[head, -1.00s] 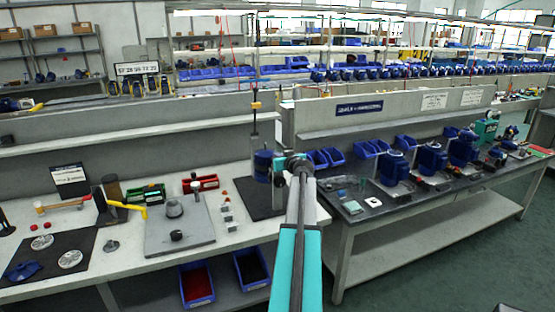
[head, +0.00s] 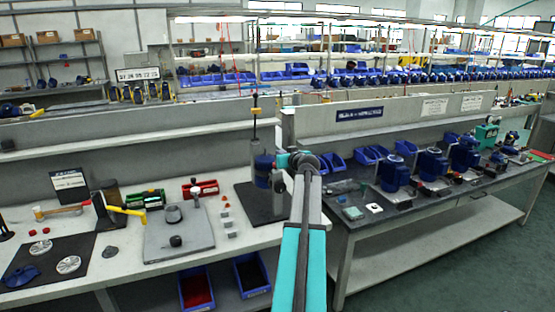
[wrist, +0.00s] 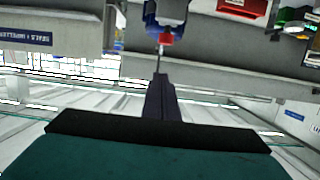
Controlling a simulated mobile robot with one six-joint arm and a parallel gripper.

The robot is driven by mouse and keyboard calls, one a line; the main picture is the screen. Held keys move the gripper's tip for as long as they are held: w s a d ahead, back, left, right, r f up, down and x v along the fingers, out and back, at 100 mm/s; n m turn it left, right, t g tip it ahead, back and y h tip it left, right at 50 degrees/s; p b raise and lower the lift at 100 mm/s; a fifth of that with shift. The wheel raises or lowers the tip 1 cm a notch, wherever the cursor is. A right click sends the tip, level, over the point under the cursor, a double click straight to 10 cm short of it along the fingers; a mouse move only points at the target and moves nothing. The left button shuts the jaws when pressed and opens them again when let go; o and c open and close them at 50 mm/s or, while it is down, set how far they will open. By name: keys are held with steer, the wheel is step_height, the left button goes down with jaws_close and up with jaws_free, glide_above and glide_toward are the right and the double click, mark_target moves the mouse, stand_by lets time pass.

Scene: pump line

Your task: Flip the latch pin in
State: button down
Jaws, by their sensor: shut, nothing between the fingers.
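A blue pump-like unit (head: 264,170) stands on a black mat at the right end of the left bench, with a thin upright rod (head: 255,125) above it. The front of my arm partly covers this spot in the head view, and my gripper is hidden there. In the wrist view, my gripper (wrist: 160,78) shows as one narrow dark shape, shut and empty. Beyond its tip is a blue body (wrist: 165,12) with a red piece (wrist: 166,39) and a thin dark rod. I cannot tell surely which part is the latch pin, nor whether the gripper touches it.
A grey plate (head: 178,240) with dark round parts, a red bin (head: 200,189) and a green bin (head: 148,198) are on the left bench. The right bench (head: 365,228) carries several blue motors. A shelf runs behind the left bench.

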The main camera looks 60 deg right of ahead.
steer(key=b+v, duration=0.2)
steer(key=v, duration=0.5)
steer(key=shift+a, duration=0.2)
stand_by(0.4)
